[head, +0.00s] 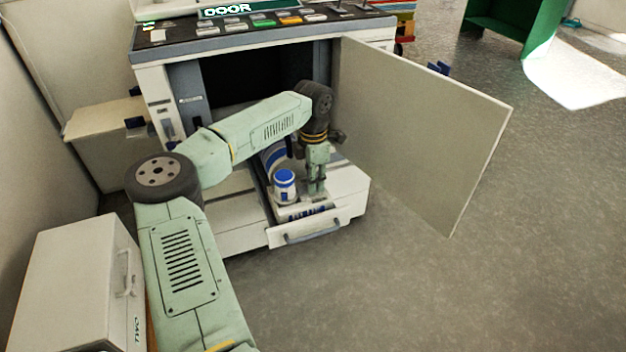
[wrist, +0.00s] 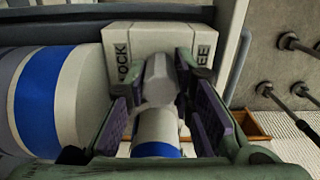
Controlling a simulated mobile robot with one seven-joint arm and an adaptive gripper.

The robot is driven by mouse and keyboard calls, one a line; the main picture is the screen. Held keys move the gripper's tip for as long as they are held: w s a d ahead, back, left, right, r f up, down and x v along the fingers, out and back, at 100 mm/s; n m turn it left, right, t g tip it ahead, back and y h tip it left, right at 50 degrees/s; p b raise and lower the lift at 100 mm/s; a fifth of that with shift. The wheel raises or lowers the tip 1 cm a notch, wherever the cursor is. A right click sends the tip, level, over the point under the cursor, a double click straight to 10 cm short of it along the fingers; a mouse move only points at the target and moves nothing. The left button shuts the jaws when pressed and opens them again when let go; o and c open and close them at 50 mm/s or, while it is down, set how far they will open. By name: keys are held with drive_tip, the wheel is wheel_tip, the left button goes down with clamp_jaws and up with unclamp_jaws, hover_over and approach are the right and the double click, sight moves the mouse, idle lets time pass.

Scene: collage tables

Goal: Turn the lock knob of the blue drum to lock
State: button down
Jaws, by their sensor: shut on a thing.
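The blue drum is a white cylinder with a blue band; it lies at the left of the wrist view (wrist: 38,100) and shows partly behind my arm in the head view (head: 273,157). Beside it is a pale block (wrist: 148,38) with partly covered lettering, "OCK" at left and "EE" at right. The grey lock knob (wrist: 160,78) stands in front of this block, between my fingers. My gripper (head: 317,191) points down over the pulled-out tray and is shut on the knob; it also shows in the wrist view (wrist: 165,105). The fingers hide part of the knob.
A blue-topped white container (head: 285,186) stands on the tray, close left of my gripper. The tray front (head: 304,232) has a handle. A large open door panel (head: 420,130) stands to the right of the machine. The floor in front is clear.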

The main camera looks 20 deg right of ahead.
drive_tip(key=shift+d+m, duration=0.1)
drive_tip(key=shift+m, duration=0.9)
drive_tip(key=c, duration=1.4)
unclamp_jaws()
drive_tip(key=shift+o, duration=0.2)
wheel_tip(320, 180, up, 12)
